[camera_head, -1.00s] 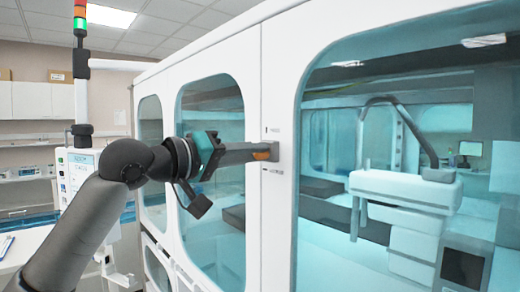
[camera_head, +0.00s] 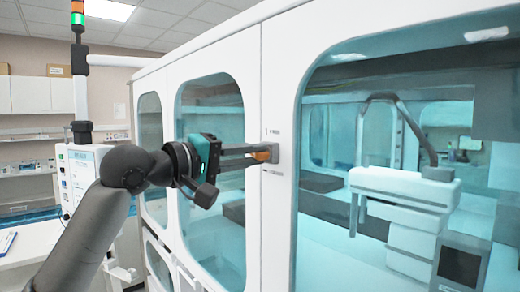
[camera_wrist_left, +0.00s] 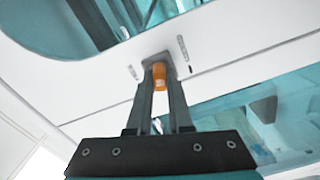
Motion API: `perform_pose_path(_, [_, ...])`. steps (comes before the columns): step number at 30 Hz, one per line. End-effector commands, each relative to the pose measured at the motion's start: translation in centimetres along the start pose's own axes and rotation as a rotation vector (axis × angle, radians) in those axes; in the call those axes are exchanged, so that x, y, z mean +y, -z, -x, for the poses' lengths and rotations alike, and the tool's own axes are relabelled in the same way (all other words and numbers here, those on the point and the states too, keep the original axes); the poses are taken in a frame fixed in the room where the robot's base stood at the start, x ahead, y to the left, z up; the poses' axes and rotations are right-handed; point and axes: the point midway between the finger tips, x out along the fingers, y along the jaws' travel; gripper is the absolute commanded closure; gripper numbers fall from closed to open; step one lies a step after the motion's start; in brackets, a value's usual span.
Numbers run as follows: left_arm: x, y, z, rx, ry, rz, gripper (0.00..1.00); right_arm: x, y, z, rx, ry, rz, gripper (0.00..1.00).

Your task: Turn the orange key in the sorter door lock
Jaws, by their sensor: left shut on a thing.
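The orange key (camera_head: 262,156) is at the grey lock (camera_head: 273,153) on the white door frame between two windows of the sorter (camera_head: 282,45). My left gripper (camera_head: 262,152) reaches it from the left, with its fingertips shut on the key. In the left wrist view the orange key (camera_wrist_left: 159,74) sits between the two fingertips, right at the grey lock plate (camera_wrist_left: 155,60). The fingers partly hide the key, and its tip cannot be seen. My right gripper is not in view.
Large teal windows (camera_head: 210,140) flank the lock on the white front. A signal tower with a screen (camera_head: 78,165) stands at the left, beside a white bench (camera_head: 25,245). White cabinets (camera_head: 35,95) line the back wall.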

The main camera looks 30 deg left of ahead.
Motion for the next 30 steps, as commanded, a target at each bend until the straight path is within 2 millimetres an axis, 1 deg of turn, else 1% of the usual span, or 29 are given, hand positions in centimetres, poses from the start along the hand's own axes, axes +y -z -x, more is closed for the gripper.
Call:
perform_pose_path(1, [0.3,0.0,0.0,-0.001,-0.001,0.042,1.00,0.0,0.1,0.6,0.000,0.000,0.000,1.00])
perform_pose_path(6, [0.2,0.1,0.0,0.001,-0.002,0.133,1.00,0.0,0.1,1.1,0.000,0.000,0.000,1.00])
perform_pose_path(17, [0.1,0.0,0.0,0.001,-0.002,0.151,1.00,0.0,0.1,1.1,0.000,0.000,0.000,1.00])
perform_pose_path(22, [0.3,0.1,0.0,0.000,-0.002,0.249,1.00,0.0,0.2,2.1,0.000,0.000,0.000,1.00])
perform_pose_path(23, [0.2,0.1,0.0,0.000,-0.003,0.269,0.80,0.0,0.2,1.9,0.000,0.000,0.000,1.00])
perform_pose_path(30, [0.0,0.0,0.0,0.000,0.000,0.261,0.53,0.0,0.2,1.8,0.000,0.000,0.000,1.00])
